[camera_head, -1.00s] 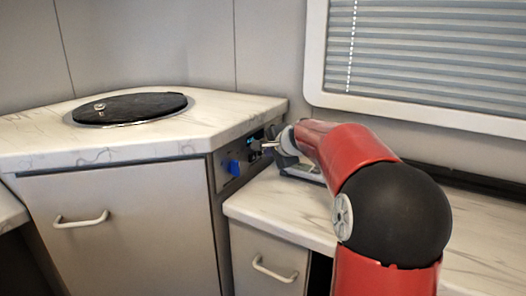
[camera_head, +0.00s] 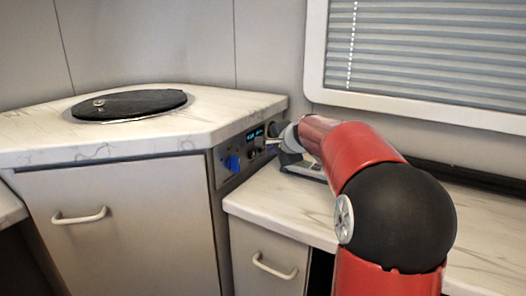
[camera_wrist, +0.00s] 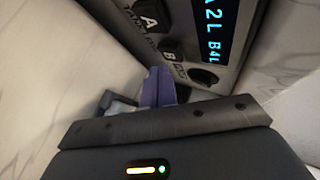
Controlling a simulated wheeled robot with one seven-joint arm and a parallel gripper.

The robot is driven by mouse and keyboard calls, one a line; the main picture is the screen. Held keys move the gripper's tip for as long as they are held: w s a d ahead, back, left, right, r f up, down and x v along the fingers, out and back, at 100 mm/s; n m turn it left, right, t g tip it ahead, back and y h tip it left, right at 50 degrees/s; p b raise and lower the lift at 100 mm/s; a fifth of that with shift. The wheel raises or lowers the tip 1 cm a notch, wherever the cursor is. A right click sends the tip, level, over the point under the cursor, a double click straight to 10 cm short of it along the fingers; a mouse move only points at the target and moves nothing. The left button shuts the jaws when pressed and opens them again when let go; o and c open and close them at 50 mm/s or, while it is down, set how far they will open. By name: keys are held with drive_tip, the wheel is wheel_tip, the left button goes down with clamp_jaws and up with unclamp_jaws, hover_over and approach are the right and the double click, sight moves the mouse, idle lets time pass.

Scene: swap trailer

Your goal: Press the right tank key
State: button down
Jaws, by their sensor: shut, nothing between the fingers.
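The control panel (camera_head: 226,175) is on the side of the raised counter. In the wrist view it carries a key lettered A (camera_wrist: 150,16), a key lettered B (camera_wrist: 170,52) and a lit display (camera_wrist: 213,30) reading about "A2L B4L". The display also shows in the head view (camera_head: 255,134). My gripper (camera_wrist: 158,72) is shut and empty, its bluish fingers side by side, tips close to the B key. I cannot tell whether they touch it. In the head view my gripper (camera_head: 266,142) is at the panel's right part, and the keys there are too small to tell.
A blue knob (camera_head: 232,163) sticks out of the panel left of my gripper. A dark round opening (camera_wrist: 204,76) is beside the B key. A window blind (camera_head: 430,50) is behind.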

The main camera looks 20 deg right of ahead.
drive_tip(key=shift+s, duration=0.1)
drive_tip(key=shift+d, duration=0.1)
drive_tip(key=shift+s+d+f+b, duration=0.15)
drive_tip(key=shift+s+d+b, duration=0.45)
drive_tip(key=shift+s+b, duration=0.25)
drive_tip(key=shift+s+d+b, duration=0.7)
drive_tip(key=shift+s+d, duration=0.05)
drive_tip(key=shift+s, duration=0.15)
drive_tip(key=shift+s+d, duration=0.15)
drive_tip(key=shift+s, duration=0.1)
